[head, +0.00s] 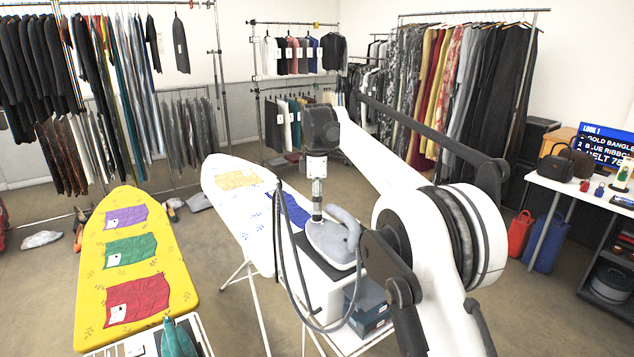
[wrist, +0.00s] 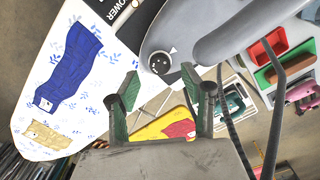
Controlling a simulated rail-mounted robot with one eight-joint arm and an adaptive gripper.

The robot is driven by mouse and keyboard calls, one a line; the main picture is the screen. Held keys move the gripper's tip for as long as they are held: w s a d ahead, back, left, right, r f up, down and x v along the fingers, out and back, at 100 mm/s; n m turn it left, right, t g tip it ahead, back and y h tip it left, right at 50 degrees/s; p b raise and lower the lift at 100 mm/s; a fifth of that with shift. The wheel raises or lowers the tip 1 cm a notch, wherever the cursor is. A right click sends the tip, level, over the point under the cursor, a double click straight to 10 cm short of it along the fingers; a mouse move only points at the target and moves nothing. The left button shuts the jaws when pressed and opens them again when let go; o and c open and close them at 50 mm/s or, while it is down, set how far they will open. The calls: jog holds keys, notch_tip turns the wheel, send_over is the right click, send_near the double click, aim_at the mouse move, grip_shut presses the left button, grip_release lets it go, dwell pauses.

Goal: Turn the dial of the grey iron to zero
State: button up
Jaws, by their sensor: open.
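The grey iron (head: 330,243) stands at the end of the white ironing board (head: 226,180), partly behind my arm in the head view. In the wrist view the iron's grey body (wrist: 190,22) fills the top middle. Its dark round dial (wrist: 159,62) with light marks faces my fingers; I cannot read its setting. My gripper (wrist: 158,88) is open and empty, its two green-padded fingers apart on either side below the dial. They look close to it, but I cannot tell that they touch. In the head view my gripper (head: 317,216) points down just above the iron.
A yellow ironing board (head: 165,245) with folded garments stands left, a teal iron (head: 178,340) at its near end. A blue garment (wrist: 70,65) lies on the white board. My looping cable hangs beside the iron. Clothes racks line the back; a white table (head: 565,188) stands right.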

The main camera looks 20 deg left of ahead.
notch_tip(320, 180, up, 9)
jog(key=shift+f, duration=0.15)
dwell(0.4)
jog(key=s+d+r+m+t+b, duration=0.1)
jog(key=d+r+m, duration=0.25)
jog(key=d, duration=0.45)
jog(key=s+d+r+m+t+b, duration=0.1)
jog(key=d+r+m, duration=0.2)
jog(key=d+r, duration=0.35)
jog(key=s+d+f+m+t+y, duration=0.1)
jog(key=s+d+m, duration=0.1)
jog(key=s+d, duration=0.45)
jog(key=s+d+f+m, duration=0.1)
jog(key=s+d+m, duration=0.25)
jog(key=d, duration=0.55)
jog(key=s+d+f+m+t+b, duration=0.1)
jog(key=s+d+f+m, duration=0.2)
jog(key=s+d+f, duration=0.3)
jog(key=s+d+f+m+t+b, duration=0.1)
jog(key=s+d+f+m, duration=0.2)
jog(key=s, duration=1)
jog(key=s+d+f+m+t+h+b, duration=0.1)
jog(key=s+d+f+m, duration=0.3)
jog(key=s+d+f, duration=0.4)
notch_tip(320, 180, down, 4)
jog(key=shift+s+d+r+t, duration=0.1)
jog(key=shift+s+d+t, duration=0.2)
jog(key=shift+s+t, duration=0.4)
